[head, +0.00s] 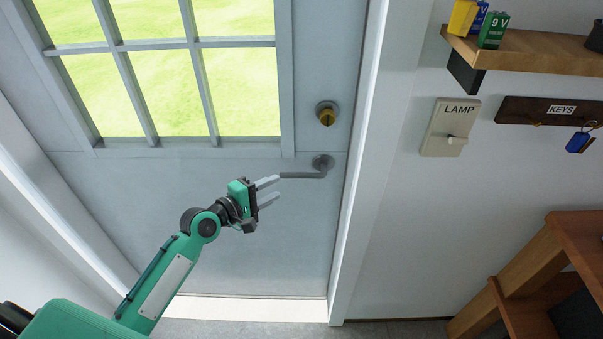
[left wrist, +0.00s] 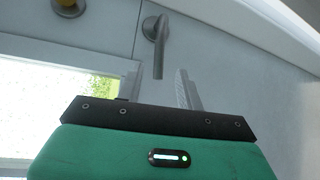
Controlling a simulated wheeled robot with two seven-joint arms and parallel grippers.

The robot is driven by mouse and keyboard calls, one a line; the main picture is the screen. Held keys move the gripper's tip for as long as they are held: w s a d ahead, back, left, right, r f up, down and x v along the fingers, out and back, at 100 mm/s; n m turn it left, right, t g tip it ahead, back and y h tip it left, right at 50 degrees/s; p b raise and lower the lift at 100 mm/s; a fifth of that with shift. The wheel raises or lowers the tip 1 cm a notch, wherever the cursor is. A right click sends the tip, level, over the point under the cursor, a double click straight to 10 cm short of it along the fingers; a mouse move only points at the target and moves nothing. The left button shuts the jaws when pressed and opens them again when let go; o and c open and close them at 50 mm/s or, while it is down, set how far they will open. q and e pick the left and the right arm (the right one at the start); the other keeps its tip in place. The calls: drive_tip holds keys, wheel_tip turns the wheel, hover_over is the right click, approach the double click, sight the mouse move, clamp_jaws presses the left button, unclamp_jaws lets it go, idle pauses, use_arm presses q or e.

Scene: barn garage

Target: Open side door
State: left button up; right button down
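The side door (head: 250,220) is grey with a paned window, and it looks shut in its frame. Its grey lever handle (head: 305,175) points left from a round rose near the door's right edge. A brass lock (head: 327,114) sits above it. My left gripper (head: 272,190) is open, its fingertips near the free end of the lever. In the left wrist view the lever (left wrist: 160,55) points toward the gap between the open fingers (left wrist: 157,80); I cannot tell whether they touch it. My right gripper is not in view.
Right of the white door frame (head: 370,160) are a lamp switch (head: 450,127), a key rack (head: 550,112) and a wooden shelf (head: 530,52) with batteries. A wooden shelf unit (head: 540,265) stands at lower right. The floor before the door looks clear.

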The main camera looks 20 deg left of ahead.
sight(296, 177)
use_arm(q)
drive_tip(key=p+x, duration=0.1)
drive_tip(key=x, duration=0.9)
clamp_jaws()
